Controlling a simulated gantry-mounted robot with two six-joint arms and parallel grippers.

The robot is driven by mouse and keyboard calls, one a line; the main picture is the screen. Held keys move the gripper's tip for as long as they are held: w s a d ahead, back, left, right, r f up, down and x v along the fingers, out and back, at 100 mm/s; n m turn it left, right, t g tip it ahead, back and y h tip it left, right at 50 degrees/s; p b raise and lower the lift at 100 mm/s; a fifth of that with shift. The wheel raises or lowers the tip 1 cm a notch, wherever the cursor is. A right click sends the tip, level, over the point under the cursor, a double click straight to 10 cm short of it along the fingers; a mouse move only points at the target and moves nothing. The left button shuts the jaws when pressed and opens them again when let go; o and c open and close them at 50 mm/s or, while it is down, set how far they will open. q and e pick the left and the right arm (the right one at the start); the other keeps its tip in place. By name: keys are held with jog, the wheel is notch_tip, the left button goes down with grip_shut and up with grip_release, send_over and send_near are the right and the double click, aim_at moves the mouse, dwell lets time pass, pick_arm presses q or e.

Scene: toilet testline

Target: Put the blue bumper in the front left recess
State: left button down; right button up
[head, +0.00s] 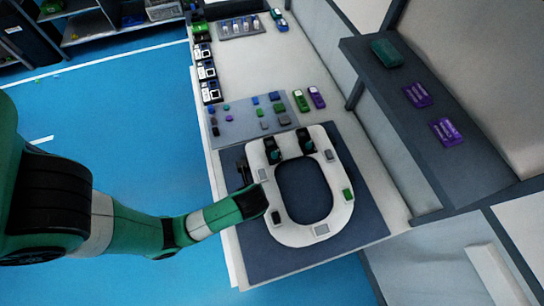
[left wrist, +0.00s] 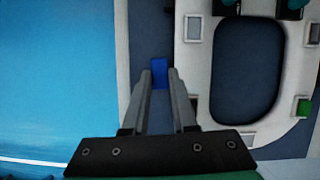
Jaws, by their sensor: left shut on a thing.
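The blue bumper (left wrist: 160,76) shows between the fingertips of my left gripper (left wrist: 160,80), which is shut on it. In the left wrist view they are just left of the white toilet seat (left wrist: 211,70), over the dark mat. In the head view my left gripper (head: 254,201) is at the left edge of the seat (head: 298,236), and the bumper is hidden. On the seat's left side are a rear recess (left wrist: 193,28) and a front left recess (head: 275,217); the front one is partly covered by a finger in the left wrist view. My right gripper is not in view.
A green bumper (head: 347,194) sits on the seat's right side. Two dark hinges (head: 290,145) stand at its back. A grey board (head: 248,119) with several small parts lies behind. The dark mat (head: 355,230) is clear at right. A raised shelf (head: 430,85) runs along the right.

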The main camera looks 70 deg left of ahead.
pick_arm(q)
jog(key=s+d+r, duration=0.1)
jog(key=s+r, duration=0.1)
jog(key=m+b, duration=0.1)
jog(key=b, duration=0.2)
send_over(262, 174)
jog(key=d, duration=0.2)
jog(key=f, duration=0.9)
jog(key=shift+s+a+f, duration=0.1)
jog(key=shift+s+f, duration=0.15)
jog(key=shift+s, duration=0.1)
jog(key=shift+w+a+f, duration=0.1)
jog(key=shift+w, duration=0.05)
jog(key=shift+w+a+f+b, duration=0.1)
jog(key=shift+f+b, duration=0.25)
jog(key=shift+f, duration=0.55)
jog(key=shift+w+a+f+b, duration=0.1)
jog(key=shift+f+b, duration=0.2)
jog(key=shift+f, duration=0.6)
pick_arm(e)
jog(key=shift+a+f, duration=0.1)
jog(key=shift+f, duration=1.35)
pick_arm(q)
jog(key=shift+f, duration=0.1)
jog(key=c, duration=0.7)
grip_release()
